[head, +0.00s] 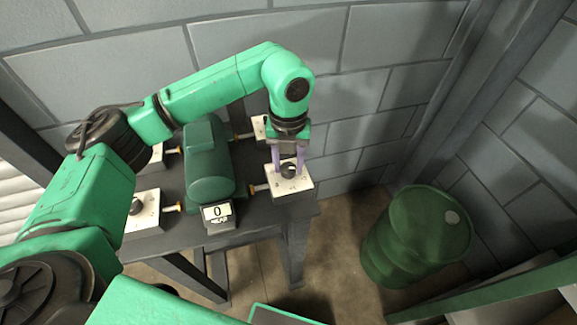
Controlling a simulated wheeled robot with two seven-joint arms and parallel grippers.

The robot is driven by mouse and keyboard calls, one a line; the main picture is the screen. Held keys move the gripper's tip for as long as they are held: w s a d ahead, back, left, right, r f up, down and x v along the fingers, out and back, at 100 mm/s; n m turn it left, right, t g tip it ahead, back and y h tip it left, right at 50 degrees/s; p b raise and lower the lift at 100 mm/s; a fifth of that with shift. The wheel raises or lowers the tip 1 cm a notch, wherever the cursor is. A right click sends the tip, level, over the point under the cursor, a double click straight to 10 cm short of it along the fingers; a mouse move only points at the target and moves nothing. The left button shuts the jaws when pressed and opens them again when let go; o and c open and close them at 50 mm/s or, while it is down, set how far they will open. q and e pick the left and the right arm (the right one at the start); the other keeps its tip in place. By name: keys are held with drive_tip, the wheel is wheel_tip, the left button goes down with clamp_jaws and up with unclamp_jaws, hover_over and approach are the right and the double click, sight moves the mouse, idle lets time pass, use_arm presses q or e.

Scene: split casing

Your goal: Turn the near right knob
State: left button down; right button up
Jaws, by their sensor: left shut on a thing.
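The near right knob (288,171) is a dark round knob on top of a white block (291,188) at the right front of the dark table. My left gripper (289,165) points down from above with its purple fingers on either side of this knob, shut on it. The fingers hide part of the knob. A green motor-like casing (208,165) stands left of the block, with a small display (216,212) reading 0 at its front. My right gripper is not in view.
Another white block with a knob (137,206) sits at the near left of the table. Two more white blocks are partly hidden behind, one at the back right (259,127). A green barrel (417,235) stands on the floor at the right. A grey block wall is close behind.

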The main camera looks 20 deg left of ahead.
use_arm(q)
drive_tip(key=n+b, duration=0.1)
drive_tip(key=n, duration=0.4)
drive_tip(key=shift+w+n+b, duration=0.1)
drive_tip(key=shift+n+b, duration=0.25)
drive_tip(key=shift+n, duration=0.05)
drive_tip(key=n+b, duration=0.1)
drive_tip(key=n, duration=0.4)
drive_tip(key=shift+r+n, duration=0.15)
drive_tip(key=shift+n, duration=0.25)
drive_tip(key=shift+c, duration=1.8)
unclamp_jaws()
